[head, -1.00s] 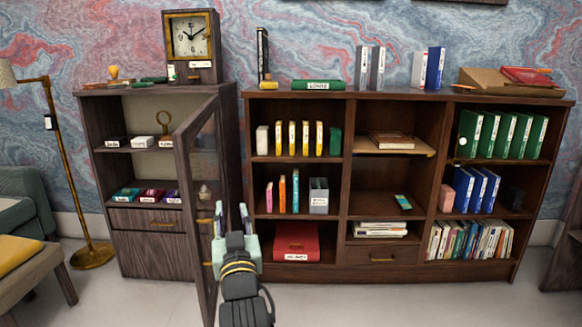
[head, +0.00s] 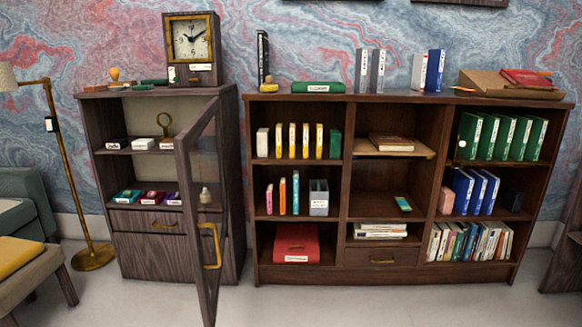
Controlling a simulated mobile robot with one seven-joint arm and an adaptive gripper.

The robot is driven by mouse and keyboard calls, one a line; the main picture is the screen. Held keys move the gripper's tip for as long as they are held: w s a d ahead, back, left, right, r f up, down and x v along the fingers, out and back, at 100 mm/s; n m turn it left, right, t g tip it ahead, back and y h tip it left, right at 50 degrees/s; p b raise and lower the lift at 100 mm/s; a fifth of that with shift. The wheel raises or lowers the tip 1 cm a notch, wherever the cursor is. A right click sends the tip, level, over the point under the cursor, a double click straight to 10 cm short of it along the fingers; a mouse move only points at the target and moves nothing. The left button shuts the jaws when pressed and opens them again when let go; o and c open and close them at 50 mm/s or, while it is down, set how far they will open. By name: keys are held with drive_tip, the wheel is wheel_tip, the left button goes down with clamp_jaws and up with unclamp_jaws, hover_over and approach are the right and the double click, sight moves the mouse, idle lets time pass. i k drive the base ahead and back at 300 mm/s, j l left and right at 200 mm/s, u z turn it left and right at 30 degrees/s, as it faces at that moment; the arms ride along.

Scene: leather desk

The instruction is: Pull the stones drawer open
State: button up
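Two drawers are in view, and I cannot read on either which is the stones drawer. One drawer (head: 135,218) with a brass handle is in the left cabinet, under its lowest open shelf; it looks shut. The other drawer (head: 372,256) with a brass handle is at the bottom middle of the long bookcase; it also looks shut. The left cabinet's glass door (head: 203,150) stands swung open toward me. It has a large brass handle (head: 211,245) and covers part of the cabinet's right side. My gripper is not in view.
The open door juts out in front of the left cabinet (head: 145,258), right of its drawer. A brass floor lamp (head: 66,165) and a bench with a yellow cushion (head: 16,255) stand at left. The floor before the bookcase (head: 345,277) is clear.

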sight(125, 220)
drive_tip(key=i+l+u, duration=0.25)
drive_tip(key=l+u, duration=0.2)
drive_tip(key=l, duration=0.15)
drive_tip(key=i+l+u, duration=0.25)
drive_tip(key=l+u, duration=0.25)
drive_tip(key=l, duration=0.2)
drive_tip(key=i+j+z, duration=0.15)
drive_tip(key=i+j, duration=0.15)
drive_tip(key=i+j+z, duration=0.2)
drive_tip(key=j, duration=0.25)
drive_tip(key=i+j+z, duration=0.15)
drive_tip(key=i+j, duration=0.25)
drive_tip(key=i+j+z, duration=0.2)
drive_tip(key=i+j, duration=0.2)
drive_tip(key=j, duration=0.2)
drive_tip(key=i+j+z, duration=0.1)
drive_tip(key=j, duration=0.25)
drive_tip(key=i+j+z, duration=0.1)
drive_tip(key=i+j, duration=0.45)
drive_tip(key=j+z, duration=0.05)
drive_tip(key=j, duration=0.05)
